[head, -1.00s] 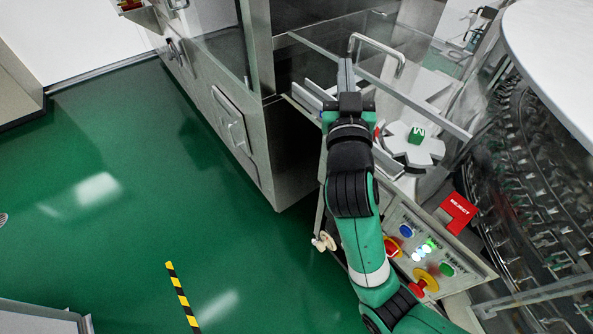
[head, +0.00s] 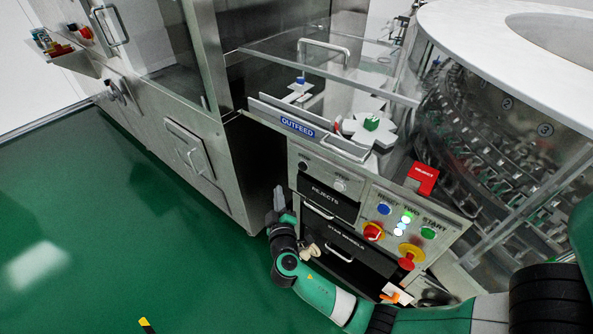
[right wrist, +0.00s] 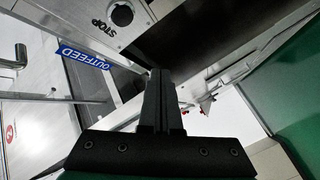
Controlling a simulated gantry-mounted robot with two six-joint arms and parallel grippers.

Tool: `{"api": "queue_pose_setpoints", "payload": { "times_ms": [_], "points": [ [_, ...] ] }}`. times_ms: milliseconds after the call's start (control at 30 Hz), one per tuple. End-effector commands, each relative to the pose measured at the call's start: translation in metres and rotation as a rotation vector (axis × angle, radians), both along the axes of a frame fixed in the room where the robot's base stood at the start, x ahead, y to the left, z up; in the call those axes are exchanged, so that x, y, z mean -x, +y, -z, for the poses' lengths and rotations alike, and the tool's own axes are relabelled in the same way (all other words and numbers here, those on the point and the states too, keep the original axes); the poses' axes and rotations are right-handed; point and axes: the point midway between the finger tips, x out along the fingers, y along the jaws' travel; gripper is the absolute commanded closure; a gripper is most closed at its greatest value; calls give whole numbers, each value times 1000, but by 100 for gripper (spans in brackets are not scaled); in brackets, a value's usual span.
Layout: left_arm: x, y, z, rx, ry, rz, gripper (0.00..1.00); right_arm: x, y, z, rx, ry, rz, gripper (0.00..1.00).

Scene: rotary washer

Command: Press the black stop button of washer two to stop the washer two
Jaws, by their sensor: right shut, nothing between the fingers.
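A black round button (head: 303,165) sits at the upper left of the washer's front panel, below the OUTFEED sign. In the right wrist view a black round button (right wrist: 122,14) beside the word STOP shows at the top, left of the fingertips. My right gripper (head: 279,192) is shut and empty, pointing up in front of the cabinet's left edge, below and left of the button. Its closed fingers (right wrist: 160,75) also show in the right wrist view, apart from the button in the picture. My left gripper is not in view.
The same panel has a blue button (head: 383,209), a green START button (head: 428,233), a red knob (head: 373,231) and a red emergency stop (head: 408,254). The REJECTS drawer (head: 328,194) is shut. Green floor (head: 140,230) lies open at left.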

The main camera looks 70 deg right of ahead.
Motion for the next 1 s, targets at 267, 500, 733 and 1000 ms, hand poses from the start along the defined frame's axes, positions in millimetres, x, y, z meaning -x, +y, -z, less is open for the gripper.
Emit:
{"api": "queue_pose_setpoints", "payload": {
  "times_ms": [267, 500, 733, 1000],
  "points": [
    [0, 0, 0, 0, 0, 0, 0, 0, -1, -1, 0, -3, 0, 100],
    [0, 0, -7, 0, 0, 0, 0, 4, -17, -3, -1, -3, 3, 100],
    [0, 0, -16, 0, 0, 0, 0, 13, -50, -3, -1, -2, 4, 100],
    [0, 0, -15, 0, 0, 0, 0, 21, -79, -1, -2, -4, 2, 100]
  ]
}}
